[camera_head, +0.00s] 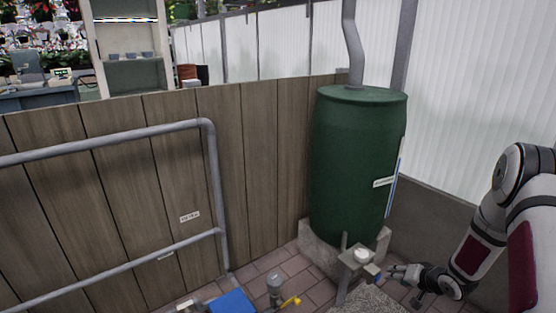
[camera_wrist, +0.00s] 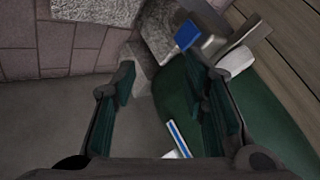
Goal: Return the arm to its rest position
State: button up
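My gripper (camera_head: 402,273) is at the lower right of the head view, at the end of my arm, close to the lower front of a green barrel (camera_head: 350,165). In the wrist view my gripper (camera_wrist: 165,90) has its two fingers well apart, with nothing between them. The barrel (camera_wrist: 270,125) fills the right side of the wrist view, behind and beside the right finger. I cannot tell whether the gripper touches anything.
A wooden fence (camera_head: 255,165) and a grey rail (camera_head: 110,144) stand on the left. A blue object (camera_head: 231,303) and a yellow-handled tap (camera_head: 290,302) are low in front.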

notch_tip(320, 180, up, 18)
jog(key=s+n+g+h, duration=0.1)
jog(key=s+g+h, duration=0.1)
jog(key=h, duration=0.2)
jog(key=s+a+r+g+h, duration=0.1)
jog(key=s+a+r+g, duration=0.15)
jog(key=s+r, duration=0.75)
jog(key=s+a+r+n+g+y, duration=0.1)
jog(key=s+a+r, duration=0.4)
jog(key=s, duration=0.7)
jog(key=s+a+r+n+g+y, duration=0.1)
jog(key=s+a+r+n+g, duration=0.1)
jog(key=s+a, duration=0.65)
jog(key=s+a+r+n+g+y, duration=0.1)
jog(key=s+a+r, duration=0.3)
jog(key=s, duration=1)
notch_tip(320, 180, up, 40)
jog(key=t+p, duration=0.4)
jog(key=p, duration=3.5)
jog(key=shift+w+d+n, duration=0.15)
jog(key=shift+d+n, duration=0.1)
jog(key=shift+n, duration=0.05)
